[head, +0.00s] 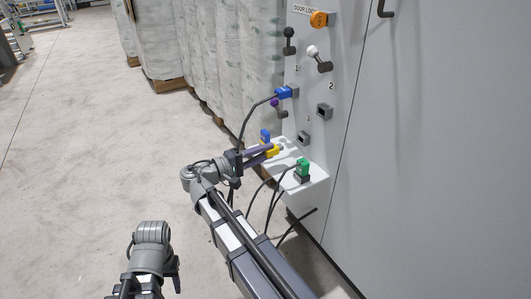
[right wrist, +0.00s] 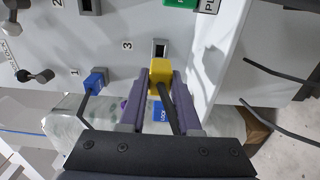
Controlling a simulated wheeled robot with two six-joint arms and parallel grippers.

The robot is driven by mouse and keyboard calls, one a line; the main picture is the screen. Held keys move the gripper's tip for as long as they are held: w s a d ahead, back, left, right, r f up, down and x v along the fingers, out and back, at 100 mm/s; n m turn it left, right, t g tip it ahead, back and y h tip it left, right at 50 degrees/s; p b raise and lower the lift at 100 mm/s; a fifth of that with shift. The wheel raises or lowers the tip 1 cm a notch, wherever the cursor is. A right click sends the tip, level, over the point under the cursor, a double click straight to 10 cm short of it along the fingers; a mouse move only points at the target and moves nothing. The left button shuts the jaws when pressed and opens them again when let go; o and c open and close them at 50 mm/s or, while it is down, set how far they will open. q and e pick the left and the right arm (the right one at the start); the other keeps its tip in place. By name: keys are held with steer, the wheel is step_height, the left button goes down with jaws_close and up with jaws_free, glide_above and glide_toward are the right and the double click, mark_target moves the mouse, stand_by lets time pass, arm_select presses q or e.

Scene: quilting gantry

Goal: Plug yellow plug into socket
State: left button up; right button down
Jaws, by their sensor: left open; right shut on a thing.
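The yellow plug (head: 272,150) is clamped between the fingertips of my right gripper (head: 262,153). In the right wrist view the yellow plug (right wrist: 160,72) points toward the panel, its dark cable trailing back between the fingers. The empty square socket marked 3 (right wrist: 160,48) lies just beyond the plug in that view. In the head view this socket (head: 304,138) is up and right of the plug, with a gap between them. Another empty socket (head: 324,111) is below the mark 2. My left gripper (head: 150,290) is low at the bottom left, far from the panel; its fingertips are hard to make out.
A blue plug (head: 284,92) with a cable sits in the panel near mark 1. Levers and an orange knob (head: 319,19) stick out above. Cables hang below the ledge. Wrapped bales (head: 222,60) stand behind; the floor at left is clear.

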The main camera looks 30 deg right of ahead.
mark_target(281, 145)
steer(key=shift+w+d, duration=0.2)
steer(key=shift+d, duration=2.7)
steer(key=shift+w+d, duration=0.1)
steer(key=shift+d, duration=1.2)
steer(key=shift+d, duration=0.2)
steer(key=c, duration=0.5)
jaws_free()
steer(key=shift+c, duration=0.2)
steer(key=shift+a, duration=0.1)
steer(key=a, duration=0.7)
steer(key=shift+s+a, duration=0.3)
steer(key=shift+a, duration=0.05)
